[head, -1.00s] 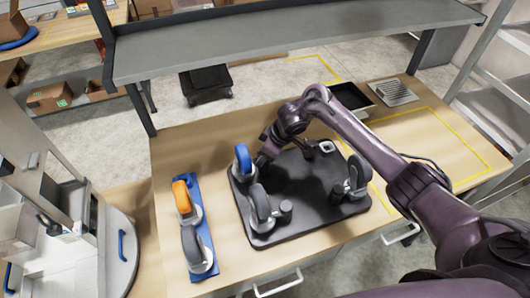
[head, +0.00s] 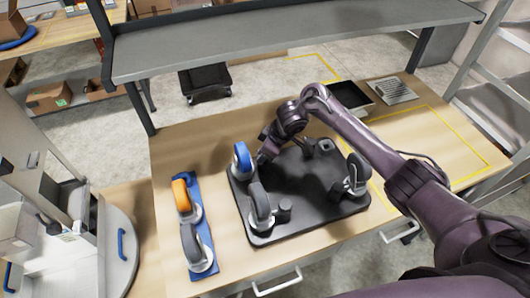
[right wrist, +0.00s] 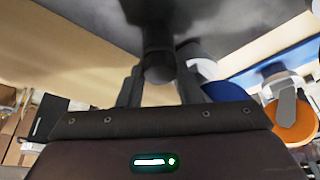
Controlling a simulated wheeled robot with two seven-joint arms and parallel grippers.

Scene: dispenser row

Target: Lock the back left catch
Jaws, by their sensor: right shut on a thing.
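A black base board (head: 305,224) lies on the wooden bench. A blue-wheeled caster (head: 242,158) stands at its back left corner, and a grey-wheeled caster (head: 261,204) at its front left. My right gripper (head: 263,158) is at the back left, just right of the blue wheel. In the right wrist view its two fingers (right wrist: 158,88) are on either side of a dark round post, the back left catch (right wrist: 158,66), and shut on it. In the head view the gripper and arm hide this catch. A pale caster part (right wrist: 203,68) shows beside it. My left gripper is out of view.
Another grey caster (head: 355,176) stands at the board's right. A blue tray (head: 205,225) with an orange (head: 182,195) and a grey caster lies left of the board. A shelf (head: 290,45) spans above the bench's back edge. A yellow-taped area at the right is clear.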

